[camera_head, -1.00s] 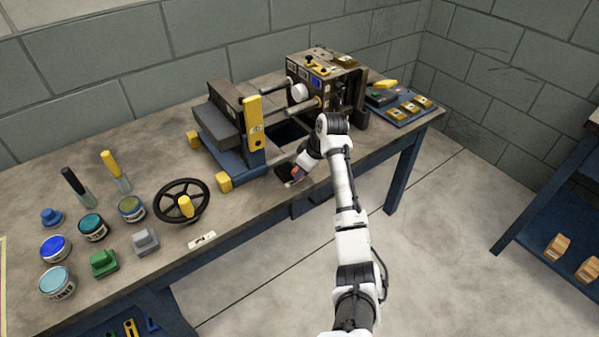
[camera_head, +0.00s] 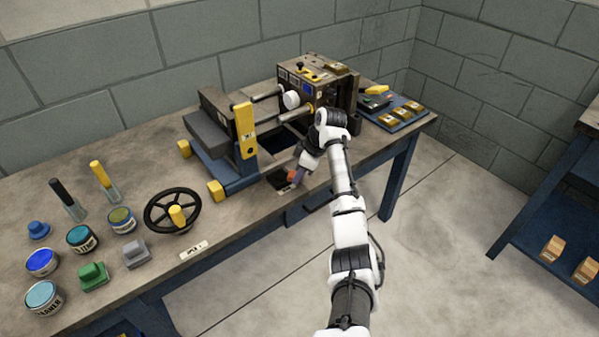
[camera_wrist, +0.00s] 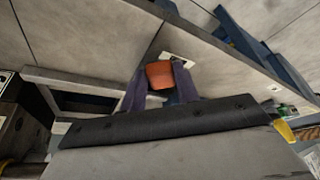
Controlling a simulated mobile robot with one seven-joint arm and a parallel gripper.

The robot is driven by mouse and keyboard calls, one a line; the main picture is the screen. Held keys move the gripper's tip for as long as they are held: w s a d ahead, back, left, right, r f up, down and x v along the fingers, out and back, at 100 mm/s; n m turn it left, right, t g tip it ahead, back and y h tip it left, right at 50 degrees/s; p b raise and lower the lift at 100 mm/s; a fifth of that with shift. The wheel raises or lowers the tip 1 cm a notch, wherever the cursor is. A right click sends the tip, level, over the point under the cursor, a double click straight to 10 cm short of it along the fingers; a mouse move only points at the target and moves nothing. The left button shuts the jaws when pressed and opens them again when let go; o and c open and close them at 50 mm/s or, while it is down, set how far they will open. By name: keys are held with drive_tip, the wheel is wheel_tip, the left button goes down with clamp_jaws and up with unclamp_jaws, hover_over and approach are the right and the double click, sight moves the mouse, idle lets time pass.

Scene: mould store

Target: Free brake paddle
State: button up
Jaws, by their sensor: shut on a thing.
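An orange-red block-like piece, which looks like the brake paddle (camera_wrist: 160,74), is between the dark fingers of my gripper (camera_wrist: 159,86) in the wrist view. In the head view the same orange-red paddle (camera_head: 293,175) shows small at my gripper (camera_head: 295,180), low at the front edge of the bench, right of the blue-based press frame. My gripper is shut on it. Its lower end and mounting are hidden by the fingers, so I cannot tell whether it is still attached.
The machine with a yellow lever (camera_head: 245,130) and a dark control box (camera_head: 318,85) stand behind my gripper on the bench. A black handwheel (camera_head: 172,211), tins and coloured knobs lie to the left. A blue tray (camera_head: 395,116) is at the right end.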

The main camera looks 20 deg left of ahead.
drive_tip(key=o, duration=1)
drive_tip(key=b+v, duration=0.1)
drive_tip(key=v, duration=1.2)
drive_tip(key=shift+r, duration=0.4)
